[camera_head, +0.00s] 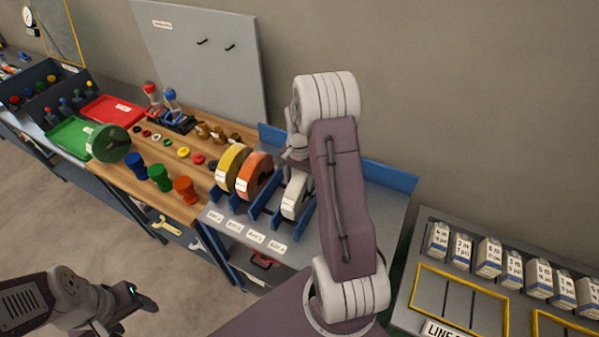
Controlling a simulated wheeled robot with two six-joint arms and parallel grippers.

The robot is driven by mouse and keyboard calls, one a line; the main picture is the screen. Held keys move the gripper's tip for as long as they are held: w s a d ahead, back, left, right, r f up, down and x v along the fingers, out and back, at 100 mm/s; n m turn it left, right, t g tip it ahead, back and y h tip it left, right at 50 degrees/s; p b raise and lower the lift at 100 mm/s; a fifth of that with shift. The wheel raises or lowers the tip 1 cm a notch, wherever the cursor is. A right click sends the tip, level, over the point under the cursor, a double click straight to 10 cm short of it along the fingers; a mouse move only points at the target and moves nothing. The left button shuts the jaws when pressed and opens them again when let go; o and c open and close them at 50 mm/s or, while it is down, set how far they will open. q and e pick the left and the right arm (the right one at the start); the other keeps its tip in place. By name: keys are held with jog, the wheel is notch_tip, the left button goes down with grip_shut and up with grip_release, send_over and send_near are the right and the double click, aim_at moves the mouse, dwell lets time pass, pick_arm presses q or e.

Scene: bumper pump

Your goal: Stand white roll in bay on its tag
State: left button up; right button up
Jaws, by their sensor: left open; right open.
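The white roll (294,197) stands on edge between blue dividers of the rack (265,199), with a pale label on its front. A yellow roll (231,167) and an orange roll (254,174) stand in the bays to its left. White tags (256,237) line the shelf's front edge below the bays. My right gripper (290,172) points down at the top of the white roll, open; its fingers are mostly hidden, so I cannot tell whether they touch it. My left gripper (143,299) is open and empty at the lower left, over the floor.
A green roll (108,143) stands on the wooden bench left of the rack, near blue, green and orange spools (160,178). A green tray (70,138) and red tray (112,110) lie further left. White boxes (489,257) line a bench at right. My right arm hides the rack's right part.

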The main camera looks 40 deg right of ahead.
notch_tip(320, 180, up, 9)
jog(key=shift+s+a+r+b, duration=0.1)
jog(key=shift+r+b, duration=0.05)
jog(key=shift+b, duration=0.45)
jog(key=shift+r, duration=0.25)
jog(key=s+a+f+n+t, duration=0.1)
jog(key=s+a+f+n, duration=0.1)
jog(key=s+a+n, duration=0.6)
jog(key=s+a+f+n, duration=0.3)
jog(key=s+a+n, duration=0.15)
jog(key=a, duration=0.45)
notch_tip(320, 180, down, 11)
jog(key=b, duration=1)
jog(key=shift+r+b, duration=0.15)
jog(key=shift+b, duration=0.2)
jog(key=shift+s, duration=0.1)
jog(key=shift+d, duration=0.1)
